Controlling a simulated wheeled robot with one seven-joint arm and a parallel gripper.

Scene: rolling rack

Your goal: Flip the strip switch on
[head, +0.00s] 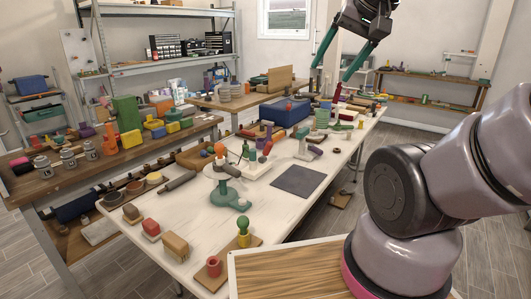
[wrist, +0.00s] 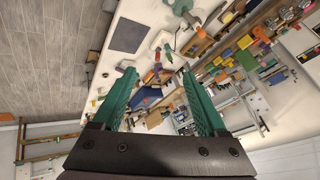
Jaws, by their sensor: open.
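My gripper (head: 331,73) is raised high above the far end of the long white table (head: 185,225) in the head view. Its two green fingers are spread apart, with nothing between them. In the wrist view my gripper (wrist: 158,74) also shows open, with the table and its clutter beyond the fingertips. I cannot pick out the strip switch with certainty in either view; the small items on the table are too small to tell apart. The gripper touches nothing that I can see.
A dark grey mat (head: 298,181) lies on the table. A blue box (head: 286,112) stands further back. A green-based stand (head: 230,195) and several small blocks crowd the near left. A wooden bench (head: 60,178) and metal shelving (head: 160,64) stand at left.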

